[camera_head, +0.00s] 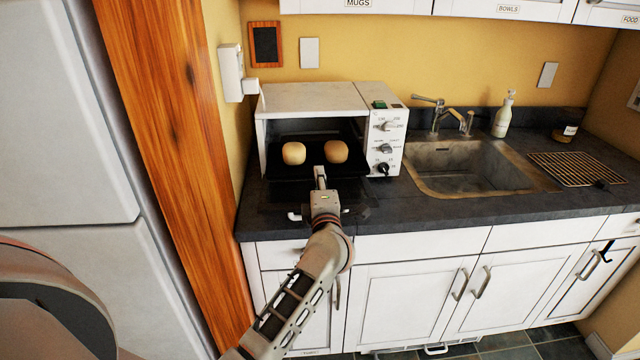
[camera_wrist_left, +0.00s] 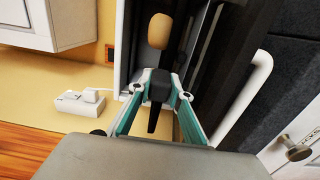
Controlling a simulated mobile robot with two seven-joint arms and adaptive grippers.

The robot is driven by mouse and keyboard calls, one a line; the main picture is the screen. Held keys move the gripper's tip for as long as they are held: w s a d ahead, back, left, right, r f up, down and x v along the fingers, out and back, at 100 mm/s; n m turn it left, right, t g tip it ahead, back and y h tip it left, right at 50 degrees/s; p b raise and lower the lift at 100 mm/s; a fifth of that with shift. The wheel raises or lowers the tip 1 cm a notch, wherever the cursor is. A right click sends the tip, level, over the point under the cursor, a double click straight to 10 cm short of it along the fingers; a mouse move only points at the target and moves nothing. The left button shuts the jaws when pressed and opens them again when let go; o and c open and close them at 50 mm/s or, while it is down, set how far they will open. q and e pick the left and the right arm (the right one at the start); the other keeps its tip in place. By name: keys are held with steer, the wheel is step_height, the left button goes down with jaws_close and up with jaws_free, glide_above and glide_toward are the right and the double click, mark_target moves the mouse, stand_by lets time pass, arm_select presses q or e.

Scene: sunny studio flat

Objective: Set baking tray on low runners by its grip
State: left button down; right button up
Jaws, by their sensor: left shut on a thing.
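The dark baking tray (camera_head: 314,154) holds two round buns (camera_head: 294,153) and sits at the mouth of the white mini oven (camera_head: 312,99). My left gripper (camera_head: 320,178) is in front of the oven, shut on the tray's grip. In the left wrist view, the fingers close on the black grip (camera_wrist_left: 160,86), with one bun (camera_wrist_left: 159,31) beyond it. The oven door is folded down, and its white handle (camera_head: 294,216) shows at the counter's front edge. The runners are hidden, so I cannot tell whether the tray rests on them. My right gripper is out of view.
A sink (camera_head: 470,168) with a tap is right of the oven. A wire rack (camera_head: 578,168) lies at the far right of the counter. A wooden panel (camera_head: 180,150) stands close on the left. A white wall plug (camera_head: 233,74) is left of the oven.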

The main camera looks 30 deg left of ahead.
mark_target(316, 164)
arm_select(q)
steer(key=shift+x, duration=4.9)
steer(key=shift+a, duration=0.1)
steer(key=shift+w, duration=0.1)
steer(key=shift+f, duration=0.5)
